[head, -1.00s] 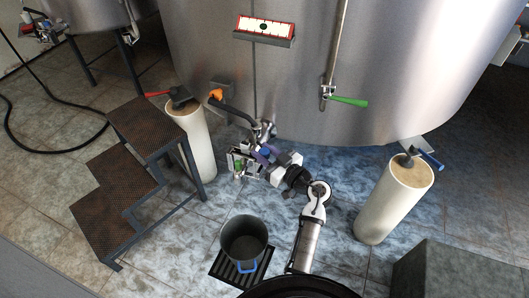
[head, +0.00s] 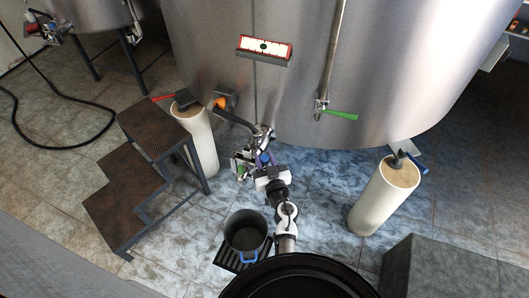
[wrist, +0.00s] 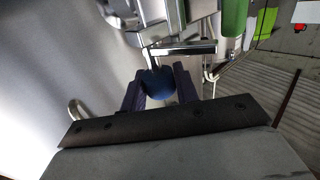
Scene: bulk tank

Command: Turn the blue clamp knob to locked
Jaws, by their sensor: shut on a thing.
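The blue clamp knob (wrist: 157,82) is a dark blue rounded grip in the wrist view, below a shiny metal bar (wrist: 178,48). My gripper (wrist: 160,88) has one dark finger on each side of the knob and is shut on it. In the head view my gripper (head: 266,162) is at the metal fittings (head: 262,138) low on the tank front. There the knob is small and mostly hidden by the gripper, and I cannot tell its angle.
The big steel tank (head: 330,70) stands behind. Steps (head: 135,185) are at the left, with a cream post (head: 200,145) beside them. A bucket (head: 246,232) stands on a black grate near my base. Another cream post (head: 383,198) is at the right. A green-handled valve (head: 340,115) is above.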

